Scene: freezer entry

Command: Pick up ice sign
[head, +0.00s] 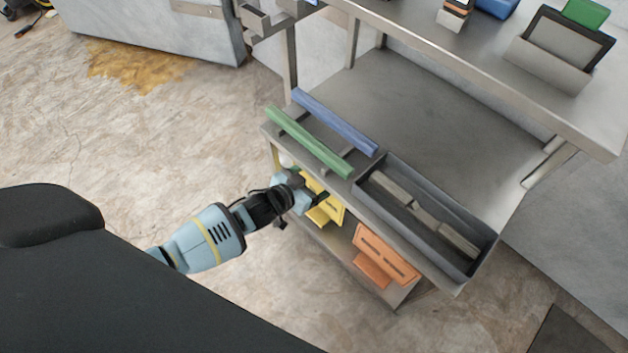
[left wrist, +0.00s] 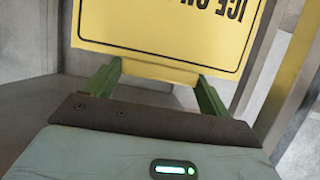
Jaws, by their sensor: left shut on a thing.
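The yellow ice sign (head: 330,208) with dark print stands at the front of the cart, below its middle shelf edge. In the left wrist view the sign (left wrist: 165,25) fills the top, its letters "ICE ON" upside down and cut off by the frame. My left gripper (head: 314,195) reaches it from the left and is shut on it. In the left wrist view the green fingers (left wrist: 155,75) meet the sign's near edge. The arm hides part of the sign in the head view. My right gripper is not in view.
An orange sign (head: 386,256) sits right of the yellow one on the metal cart (head: 430,110). Above are a green bar (head: 308,141), a blue bar (head: 335,120) and a grey tray (head: 482,236). The floor (head: 130,140) at left is clear, with a brown stain.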

